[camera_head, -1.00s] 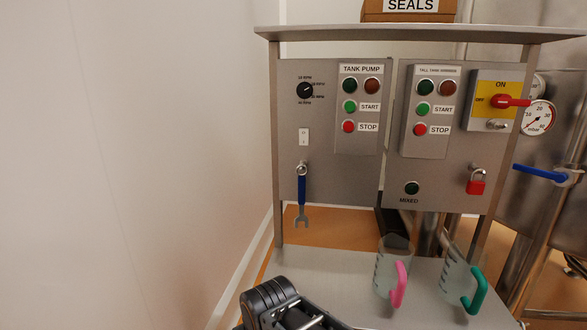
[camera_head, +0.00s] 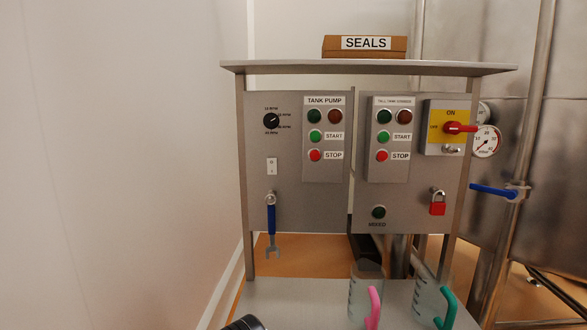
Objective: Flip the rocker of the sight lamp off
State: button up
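A small white rocker switch (camera_head: 271,166) sits on the left part of the grey control panel, below the black speed dial (camera_head: 271,121) and above a hanging blue-handled wrench (camera_head: 271,222). It carries no label that I can read, and which way it is tipped is too small to tell. No sight lamp is plainly visible. A dark piece of my arm shows at the bottom edge, well below the panel. My gripper's fingers are not in view.
To the right are the tank pump box (camera_head: 323,170), a second start-stop box (camera_head: 388,170), a yellow isolator with red handle (camera_head: 447,139) and a red padlock (camera_head: 437,208). Two jugs, pink-handled (camera_head: 360,288) and green-handled (camera_head: 427,298), stand on the lower shelf (camera_head: 290,297). A wall flanks the left.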

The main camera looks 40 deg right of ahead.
aim_at(271, 163)
jog(key=u, duration=0.4)
jog(key=k, duration=0.55)
jog(key=u, duration=0.85)
jog(key=i, duration=0.7)
jog(key=z, duration=0.85)
jog(key=i, duration=0.5)
jog(key=z, duration=0.5)
